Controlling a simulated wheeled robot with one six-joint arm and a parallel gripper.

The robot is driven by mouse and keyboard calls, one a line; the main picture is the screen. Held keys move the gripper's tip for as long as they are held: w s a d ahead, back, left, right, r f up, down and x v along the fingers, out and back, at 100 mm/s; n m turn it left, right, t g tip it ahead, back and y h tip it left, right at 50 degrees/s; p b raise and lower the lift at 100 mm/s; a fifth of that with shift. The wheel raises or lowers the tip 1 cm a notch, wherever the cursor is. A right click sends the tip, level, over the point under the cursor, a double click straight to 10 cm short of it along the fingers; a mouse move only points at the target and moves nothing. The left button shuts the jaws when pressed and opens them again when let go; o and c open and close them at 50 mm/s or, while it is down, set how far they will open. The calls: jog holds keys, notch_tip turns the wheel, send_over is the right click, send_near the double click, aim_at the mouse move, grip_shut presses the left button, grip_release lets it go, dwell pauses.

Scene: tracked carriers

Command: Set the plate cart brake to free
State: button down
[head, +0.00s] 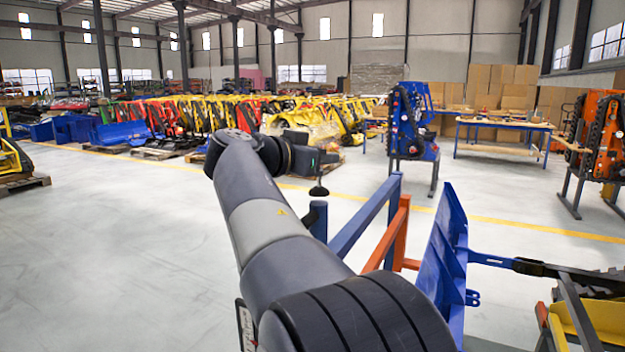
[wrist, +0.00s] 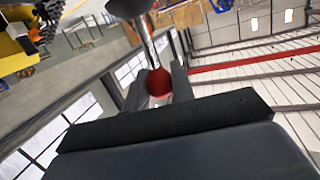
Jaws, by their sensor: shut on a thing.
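My gripper (wrist: 163,80) is closed around a red ball knob (wrist: 159,82) in the wrist view, one dark finger on each side. A shiny metal rod (wrist: 149,45) runs from the knob to a dark round base (wrist: 130,7) at the top edge. In the head view my gripper (head: 322,160) is above a small dark disc (head: 319,191), which sits over a blue post (head: 319,218). The knob is hidden there by my gripper. A blue rail (head: 362,218) and an orange frame (head: 387,240) stand just right of the post. I cannot tell which lever position is free.
A tilted blue plate (head: 444,262) and dark linkage with yellow parts (head: 598,318) stand at the right. A blue machine on a stand (head: 412,130) and a table (head: 503,127) are farther back.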

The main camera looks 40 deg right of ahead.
jog(key=shift+s+d+f+m+t+y+b, duration=0.25)
jog(key=shift+s+m+b, duration=0.25)
jog(key=shift+m+b, duration=0.35)
jog(key=shift+s+d+f+m+t+y+b, duration=0.1)
jog(key=shift+s+d+m+t+y+b, duration=0.1)
jog(key=shift+s+m+b, duration=0.6)
jog(key=shift+s+d+f+m+t+y+b, duration=0.2)
jog(key=shift+m+b, duration=0.25)
jog(key=shift+b, duration=0.75)
jog(key=shift+s, duration=0.1)
jog(key=c, duration=1.2)
grip_release()
jog(key=v, duration=1)
jog(key=shift+a+r, duration=0.2)
jog(key=shift+a, duration=0.15)
jog(key=shift+s, duration=0.1)
